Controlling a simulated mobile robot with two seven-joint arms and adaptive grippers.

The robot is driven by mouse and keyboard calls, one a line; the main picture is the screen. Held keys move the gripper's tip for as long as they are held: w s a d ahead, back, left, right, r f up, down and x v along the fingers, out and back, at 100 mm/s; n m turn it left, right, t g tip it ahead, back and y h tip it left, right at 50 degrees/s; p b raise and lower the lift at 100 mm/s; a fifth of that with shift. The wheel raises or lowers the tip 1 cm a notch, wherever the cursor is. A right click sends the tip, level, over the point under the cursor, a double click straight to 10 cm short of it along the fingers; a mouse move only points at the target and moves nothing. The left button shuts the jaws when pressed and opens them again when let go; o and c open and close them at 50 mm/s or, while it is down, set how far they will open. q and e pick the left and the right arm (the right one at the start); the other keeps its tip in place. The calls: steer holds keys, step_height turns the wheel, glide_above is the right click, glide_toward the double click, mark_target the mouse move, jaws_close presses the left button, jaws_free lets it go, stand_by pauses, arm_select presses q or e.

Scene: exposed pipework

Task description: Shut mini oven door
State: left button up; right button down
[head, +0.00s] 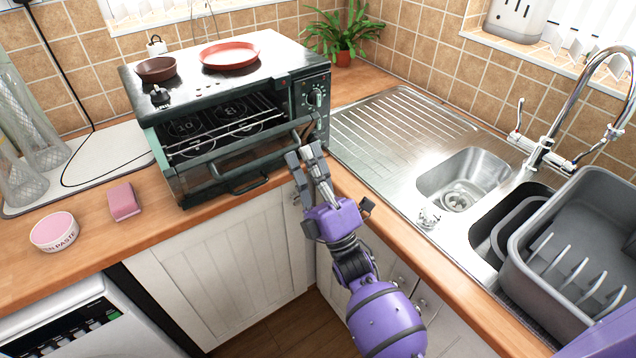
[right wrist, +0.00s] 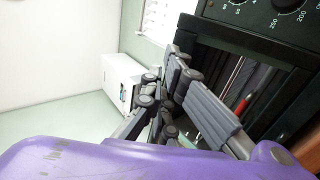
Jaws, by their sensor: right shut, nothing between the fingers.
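The mini oven (head: 290,72) stands on the wooden counter at the back left. Its dark door (head: 235,158) is partly open, tilted outward from the bottom, with the racks visible above it. My right gripper (head: 306,155) is shut and empty at the right end of the door's upper edge; I cannot tell whether it touches the door. In the right wrist view the fingers (right wrist: 192,85) are beside the oven's dark frame, with the control panel (right wrist: 262,14) above. My left gripper is not in view.
A brown bowl (head: 156,69) and a red plate (head: 229,56) sit on the oven. A sink (head: 466,180) and grey dish rack (head: 585,225) are on the right. A plant (head: 343,32) stands behind.

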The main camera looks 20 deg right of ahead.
mark_target(289, 122)
steer(key=x, duration=0.5)
steer(key=w+x, duration=0.1)
steer(key=x, duration=0.2)
steer(key=shift+a+f, duration=0.1)
steer(key=shift+f, duration=0.3)
steer(key=shift+w+a+r+b, duration=0.15)
steer(key=shift+w+r, duration=0.05)
steer(key=shift+w, duration=0.2)
steer(key=shift+w+a+r+b, duration=0.15)
steer(key=shift+w+r, duration=0.05)
steer(key=shift+w, duration=0.2)
steer(key=shift+w+r, duration=0.2)
steer(key=shift+w, duration=0.1)
steer(key=shift+a, duration=0.1)
